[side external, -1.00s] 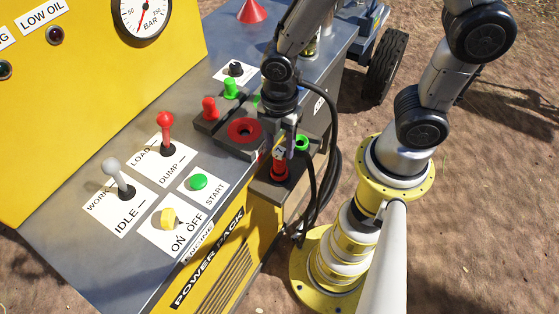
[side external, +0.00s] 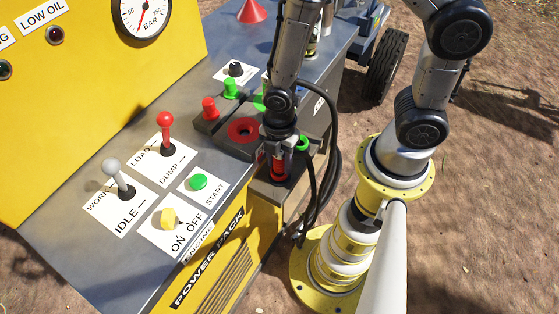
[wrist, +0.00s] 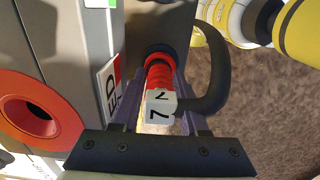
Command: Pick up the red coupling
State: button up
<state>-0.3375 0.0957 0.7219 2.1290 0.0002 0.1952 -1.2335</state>
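The red coupling (side external: 279,172) stands upright in the dark holder at the console's edge, its upper part hidden by my gripper in the side view. It also shows in the wrist view (wrist: 160,74), with a white numbered block and a dark hose near it. My gripper (side external: 282,152) is down over the coupling. In the wrist view, the two fingers of my gripper (wrist: 160,92) lie on either side of the coupling, apart from each other. I see no clear contact between the fingers and the coupling.
A red ring socket (side external: 243,131) is just left of my gripper. Red (side external: 209,107) and green (side external: 230,87) plugs stand behind. Levers and buttons fill the console's front left.

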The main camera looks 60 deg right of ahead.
grip_shut()
jog(key=shift+r, duration=0.2)
jog(key=shift+w+r, duration=0.1)
jog(key=shift+r, duration=0.5)
jog(key=s+d+r, duration=0.2)
jog(key=s+r, duration=0.3)
jog(key=s, duration=0.1)
jog(key=s+d+r, duration=0.2)
jog(key=s+r, duration=0.4)
jog(key=s, duration=0.1)
jog(key=shift+s+d+r, duration=0.2)
jog(key=shift+d+r, duration=0.05)
jog(key=shift+d, duration=0.05)
